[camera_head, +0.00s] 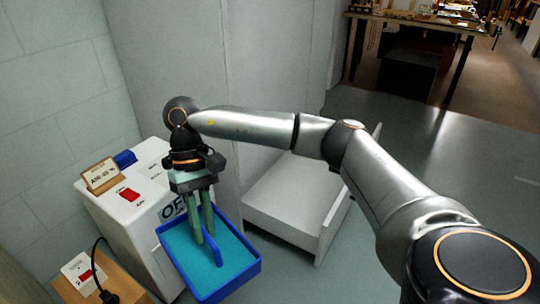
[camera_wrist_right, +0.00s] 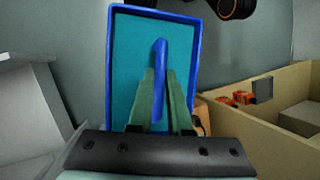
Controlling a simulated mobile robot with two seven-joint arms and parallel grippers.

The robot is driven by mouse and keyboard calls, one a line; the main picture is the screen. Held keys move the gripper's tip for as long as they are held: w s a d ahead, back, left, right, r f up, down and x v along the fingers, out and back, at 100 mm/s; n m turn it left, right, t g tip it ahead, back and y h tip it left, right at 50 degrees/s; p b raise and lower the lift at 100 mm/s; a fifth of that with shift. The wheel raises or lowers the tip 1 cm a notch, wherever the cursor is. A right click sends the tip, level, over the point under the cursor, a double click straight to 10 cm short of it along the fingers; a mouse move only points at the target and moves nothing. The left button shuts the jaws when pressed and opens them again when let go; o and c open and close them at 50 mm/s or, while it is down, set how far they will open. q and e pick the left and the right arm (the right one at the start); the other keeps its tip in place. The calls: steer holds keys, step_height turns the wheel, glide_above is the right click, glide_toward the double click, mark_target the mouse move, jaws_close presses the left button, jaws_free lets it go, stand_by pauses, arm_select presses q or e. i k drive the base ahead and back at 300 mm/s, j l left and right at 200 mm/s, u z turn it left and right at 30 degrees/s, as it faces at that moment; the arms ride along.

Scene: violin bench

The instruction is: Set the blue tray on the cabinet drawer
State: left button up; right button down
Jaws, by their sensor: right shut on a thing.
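The blue tray (camera_head: 236,268) has a teal inside and a blue bar handle across its middle. It hangs tilted in the head view, in front of the white cabinet (camera_head: 135,205). My right gripper (camera_head: 204,232) is shut on the tray's handle, its green fingers reaching down into the tray. In the right wrist view the tray (camera_wrist_right: 130,60) fills the middle, with the fingers (camera_wrist_right: 158,105) on both sides of the handle. A beige open box, perhaps the cabinet drawer (camera_wrist_right: 262,125), shows at the right of that view. My left gripper is not in view.
Orange items (camera_wrist_right: 243,97) lie in the beige box. A wooden box (camera_head: 75,285) with a cable sits lower left.

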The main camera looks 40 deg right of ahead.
mark_target(316, 209)
steer(key=l+u, duration=0.1)
steer(key=u, duration=0.4)
steer(key=l+u, duration=0.15)
steer(key=u, duration=0.3)
steer(key=k+l, duration=0.2)
steer(key=l, duration=0.35)
steer(key=k+l, duration=0.15)
steer(key=l, duration=0.35)
steer(key=k+l, duration=0.2)
steer(key=l, duration=0.35)
steer(key=k+l, duration=0.15)
steer(key=l, duration=0.4)
steer(key=k+l, duration=0.2)
steer(key=l, duration=0.3)
steer(key=k+l, duration=0.15)
steer(key=l, duration=0.4)
steer(key=k+l, duration=0.2)
steer(key=l, duration=0.35)
steer(key=k+l, duration=0.15)
steer(key=l, duration=0.4)
steer(key=i+j, duration=0.1)
steer(key=j, duration=0.15)
steer(key=i+j, duration=0.15)
steer(key=j, duration=0.1)
